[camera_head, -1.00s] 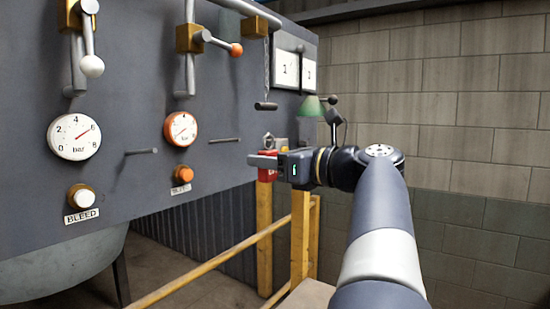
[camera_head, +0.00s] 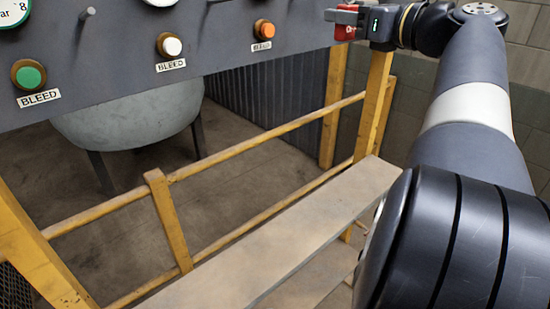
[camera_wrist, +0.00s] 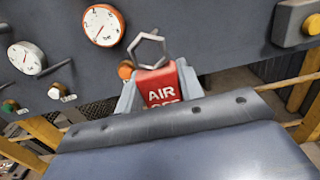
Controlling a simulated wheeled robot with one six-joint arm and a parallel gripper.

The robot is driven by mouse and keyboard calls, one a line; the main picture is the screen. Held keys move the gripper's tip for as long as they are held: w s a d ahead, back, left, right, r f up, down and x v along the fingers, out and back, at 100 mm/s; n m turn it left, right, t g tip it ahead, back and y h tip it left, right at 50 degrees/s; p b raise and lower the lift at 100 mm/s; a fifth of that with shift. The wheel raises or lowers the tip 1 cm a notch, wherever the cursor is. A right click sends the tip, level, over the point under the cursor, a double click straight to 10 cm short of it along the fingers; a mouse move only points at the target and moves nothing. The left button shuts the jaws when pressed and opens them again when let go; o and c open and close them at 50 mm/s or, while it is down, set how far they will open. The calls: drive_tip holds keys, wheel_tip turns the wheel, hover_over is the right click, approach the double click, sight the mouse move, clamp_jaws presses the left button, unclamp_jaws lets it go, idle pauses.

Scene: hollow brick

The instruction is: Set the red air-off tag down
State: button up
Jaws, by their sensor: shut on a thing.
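The red air-off tag (camera_wrist: 163,86) shows in the wrist view with white lettering reading "AIR" and a second line partly hidden. A pale metal hook or shackle (camera_wrist: 150,48) stands at its top. My gripper (camera_wrist: 160,92) is shut on the tag, with a grey finger on each side of it. In the head view, my gripper (camera_head: 350,17) is at the top, in front of the grey panel's right end, and the red tag (camera_head: 345,32) shows just below the fingers. The tag's lower part is hidden by my gripper's body in the wrist view.
The grey panel (camera_head: 215,40) carries green, white and orange bleed buttons. A yellow railing (camera_head: 240,143) runs below it. A bare plank-like ledge (camera_head: 310,225) lies in front of the railing. A grey tank (camera_head: 130,118) stands behind the railing.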

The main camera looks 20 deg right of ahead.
drive_tip(key=shift+f, duration=0.1)
drive_tip(key=w+f+b, duration=0.1)
drive_tip(key=f+b, duration=0.8)
drive_tip(key=f, duration=1)
drive_tip(key=w+d+f+b, duration=0.1)
drive_tip(key=f+b, duration=0.9)
drive_tip(key=f, duration=1)
drive_tip(key=w+d+f+b, duration=0.1)
drive_tip(key=f+b, duration=0.8)
drive_tip(key=f, duration=1)
drive_tip(key=shift+w+d+f, duration=0.15)
drive_tip(key=shift+w+d, duration=0.05)
drive_tip(key=shift+w, duration=0.6)
drive_tip(key=o, duration=1)
